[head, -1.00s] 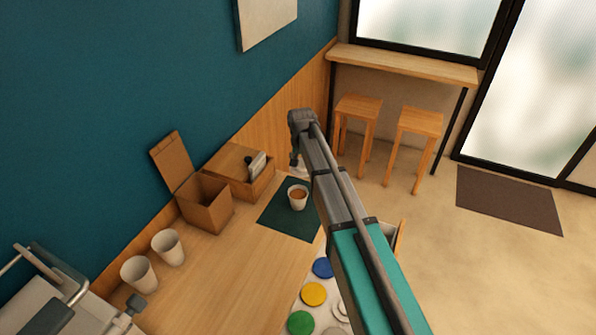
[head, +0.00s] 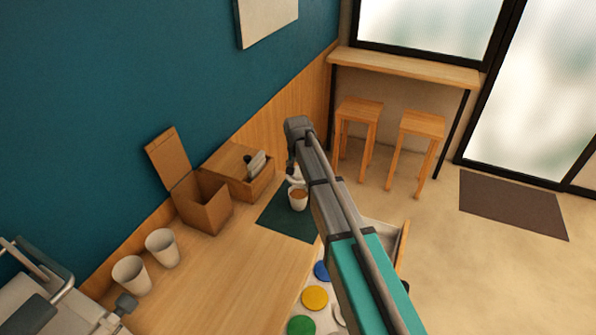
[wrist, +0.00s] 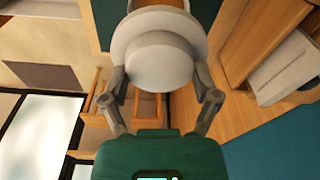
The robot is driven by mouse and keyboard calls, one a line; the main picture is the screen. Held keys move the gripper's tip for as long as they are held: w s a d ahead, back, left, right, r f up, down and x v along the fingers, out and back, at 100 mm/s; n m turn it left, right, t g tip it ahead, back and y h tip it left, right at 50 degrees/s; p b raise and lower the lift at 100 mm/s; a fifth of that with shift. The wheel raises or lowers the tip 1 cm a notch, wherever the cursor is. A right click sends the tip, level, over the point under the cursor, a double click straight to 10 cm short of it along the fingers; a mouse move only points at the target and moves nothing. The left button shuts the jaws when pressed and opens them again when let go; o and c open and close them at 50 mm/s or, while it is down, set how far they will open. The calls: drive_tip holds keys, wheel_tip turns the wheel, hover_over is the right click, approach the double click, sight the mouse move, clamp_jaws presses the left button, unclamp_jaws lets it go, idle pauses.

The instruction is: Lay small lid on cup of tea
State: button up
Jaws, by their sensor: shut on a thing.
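The cup of tea (head: 298,203) is a small white cup with brown liquid, upright on the dark green mat (head: 284,224). My gripper (wrist: 161,76) is shut on a white round small lid (wrist: 158,62), with one finger on each side of it. In the head view the lid (head: 294,177) appears as a small pale shape just behind the cup's rim, partly hidden by my arm. In the wrist view the lid overlaps the cup (wrist: 160,4), and only a strip of tea shows at the top edge. I cannot tell whether lid and cup touch.
An open cardboard box (head: 205,208) and a wooden box (head: 236,176) with pale items stand along the wall. Two white cups (head: 162,248) stand at left. Colored discs (head: 315,298) lie on a pale surface beside my arm. The wooden counter (head: 225,285) is clear in front.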

drive_tip(key=shift+f, duration=0.2)
drive_tip(key=shift+f+b, duration=3.2)
drive_tip(key=shift+b, duration=0.2)
drive_tip(key=shift+s, duration=0.1)
drive_tip(key=shift+f+b, duration=0.4)
idle(0.5)
drive_tip(key=o, duration=0.5)
idle(0.3)
drive_tip(key=shift+r, duration=0.1)
